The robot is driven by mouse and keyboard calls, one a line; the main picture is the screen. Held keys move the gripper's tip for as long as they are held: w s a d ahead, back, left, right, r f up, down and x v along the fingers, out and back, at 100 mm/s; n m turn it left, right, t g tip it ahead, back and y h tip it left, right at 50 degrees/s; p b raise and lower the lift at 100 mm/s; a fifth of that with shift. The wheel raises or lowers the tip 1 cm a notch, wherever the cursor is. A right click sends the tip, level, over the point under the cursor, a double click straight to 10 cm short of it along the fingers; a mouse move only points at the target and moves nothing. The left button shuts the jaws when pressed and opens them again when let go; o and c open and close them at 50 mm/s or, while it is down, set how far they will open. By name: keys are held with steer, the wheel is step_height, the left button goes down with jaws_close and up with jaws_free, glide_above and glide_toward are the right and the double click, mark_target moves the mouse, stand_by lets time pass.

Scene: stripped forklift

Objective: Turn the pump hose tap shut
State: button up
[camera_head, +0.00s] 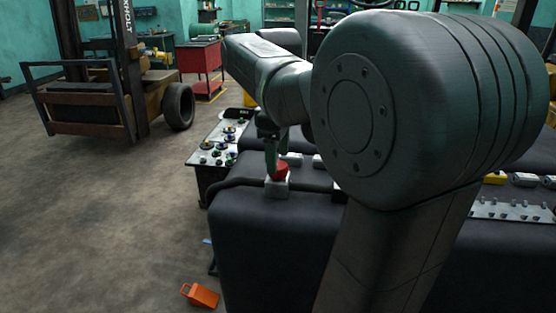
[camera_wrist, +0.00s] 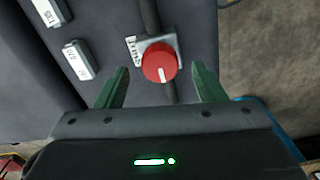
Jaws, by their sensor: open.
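The pump hose tap has a round red knob (camera_wrist: 160,62) with a white mark, on a pale square base beside a small printed label (camera_wrist: 134,50). A dark hose (camera_wrist: 149,15) runs to the base. In the wrist view my gripper (camera_wrist: 164,80) is open, its two green fingers on either side of the knob, apart from it in the picture. In the head view the red knob (camera_head: 281,171) sits on its pale block (camera_head: 277,187) on the dark bench, just below my gripper (camera_head: 271,150). Whether the fingers touch the knob is hidden.
Two pale labelled blocks (camera_wrist: 78,60) lie to the left of the tap in the wrist view. A panel with several knobs (camera_head: 222,145) stands beyond the dark bench (camera_head: 270,240). An orange object (camera_head: 200,295) lies on the floor. Floor at left is open, with a forklift (camera_head: 110,90) behind.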

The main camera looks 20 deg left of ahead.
steer(key=shift+f, duration=0.9)
steer(key=shift+c, duration=0.4)
steer(key=c, duration=0.9)
